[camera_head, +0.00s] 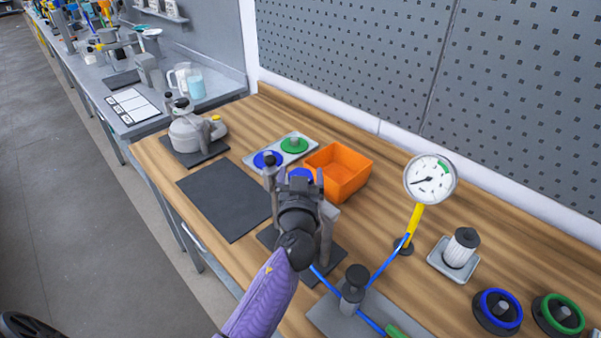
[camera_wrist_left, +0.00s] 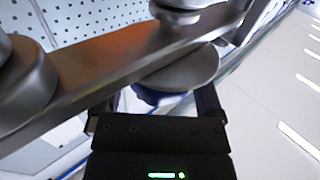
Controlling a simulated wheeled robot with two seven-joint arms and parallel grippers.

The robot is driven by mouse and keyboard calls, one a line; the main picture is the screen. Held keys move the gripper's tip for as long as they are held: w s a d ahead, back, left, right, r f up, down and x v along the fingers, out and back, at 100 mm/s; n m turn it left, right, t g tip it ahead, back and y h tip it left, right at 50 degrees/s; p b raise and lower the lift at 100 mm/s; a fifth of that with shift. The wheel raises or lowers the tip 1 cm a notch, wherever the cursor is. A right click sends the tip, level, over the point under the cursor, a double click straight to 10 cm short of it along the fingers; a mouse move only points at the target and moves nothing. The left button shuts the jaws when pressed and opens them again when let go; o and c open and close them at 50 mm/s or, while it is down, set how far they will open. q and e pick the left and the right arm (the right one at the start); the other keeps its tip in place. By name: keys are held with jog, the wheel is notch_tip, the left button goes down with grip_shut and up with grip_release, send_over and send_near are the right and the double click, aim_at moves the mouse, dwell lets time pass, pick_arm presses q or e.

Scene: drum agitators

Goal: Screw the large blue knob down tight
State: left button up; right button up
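A blue part (camera_head: 301,173), apparently the large blue knob, shows at the fingers of my left gripper (camera_head: 303,182), on a grey metal stand; the arm hides much of it. In the left wrist view, a dark blue rim (camera_wrist_left: 160,97) shows under a grey disc (camera_wrist_left: 185,72), below a metal bar (camera_wrist_left: 120,55). The two fingers of my left gripper (camera_wrist_left: 153,108) stand apart on either side of the rim. A pale gap shows beside the left finger, so the gripper looks open around the knob. Thread and seating are hidden. My right gripper is not in view.
A blue disc (camera_head: 262,160) and a green disc (camera_head: 294,144) sit on a grey plate beside an orange bin (camera_head: 345,172). A pressure gauge (camera_head: 429,180) and blue-ringed handwheel (camera_head: 497,310) stand right. A dark mat (camera_head: 222,200) lies clear at left.

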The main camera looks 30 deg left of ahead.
pick_arm(q)
jog(key=c, duration=0.9)
jog(key=shift+c, duration=0.2)
jog(key=shift+h, duration=0.3)
